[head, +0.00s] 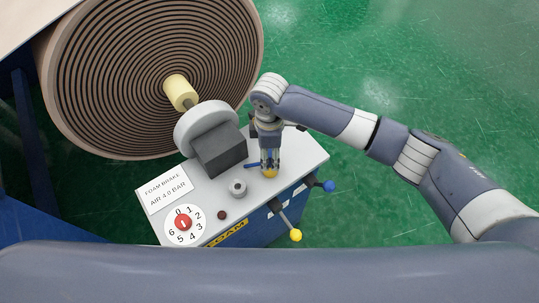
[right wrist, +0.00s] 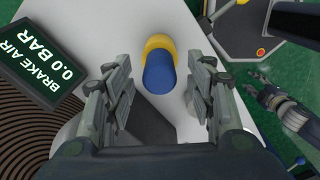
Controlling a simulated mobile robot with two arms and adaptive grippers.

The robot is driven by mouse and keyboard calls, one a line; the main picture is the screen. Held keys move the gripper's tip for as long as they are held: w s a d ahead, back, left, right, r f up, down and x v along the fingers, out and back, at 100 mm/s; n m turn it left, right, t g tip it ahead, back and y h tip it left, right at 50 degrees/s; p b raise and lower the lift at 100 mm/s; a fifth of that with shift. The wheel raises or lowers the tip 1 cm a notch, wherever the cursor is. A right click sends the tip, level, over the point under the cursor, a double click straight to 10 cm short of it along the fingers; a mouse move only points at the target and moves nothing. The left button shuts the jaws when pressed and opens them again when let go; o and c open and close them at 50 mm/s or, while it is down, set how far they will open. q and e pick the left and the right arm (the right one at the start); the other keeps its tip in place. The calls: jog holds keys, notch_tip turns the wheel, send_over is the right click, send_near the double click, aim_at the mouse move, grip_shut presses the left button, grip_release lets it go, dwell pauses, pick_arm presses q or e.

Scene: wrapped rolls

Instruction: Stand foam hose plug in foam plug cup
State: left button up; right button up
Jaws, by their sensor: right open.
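The foam hose plug, a short blue cylinder with a yellow end, shows in the right wrist view (right wrist: 159,68) on the pale top of the brake box. In the head view its yellow part (head: 270,174) shows at my right gripper's fingertips. My right gripper (head: 269,163) points down over it, open. In the right wrist view the two fingers (right wrist: 160,90) stand apart either side of the plug, with gaps. The foam plug cup, likely the small grey ring (head: 237,187), stands left of the gripper. A dark gripper, apparently my left one (right wrist: 258,86), shows at the right wrist view's right; its jaw state is unclear.
The brake box (head: 215,227) carries a dark block (head: 219,152), a label plate (head: 164,189) and a numbered dial (head: 184,223). A large wrapped roll (head: 110,85) lies behind left. A sign reading 0.0 BAR (right wrist: 40,57) is at left in the wrist view. Levers stick out at the front right.

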notch_tip(320, 180, up, 10)
jog(key=shift+f, duration=0.25)
jog(key=shift+s+f, duration=0.1)
dwell(0.4)
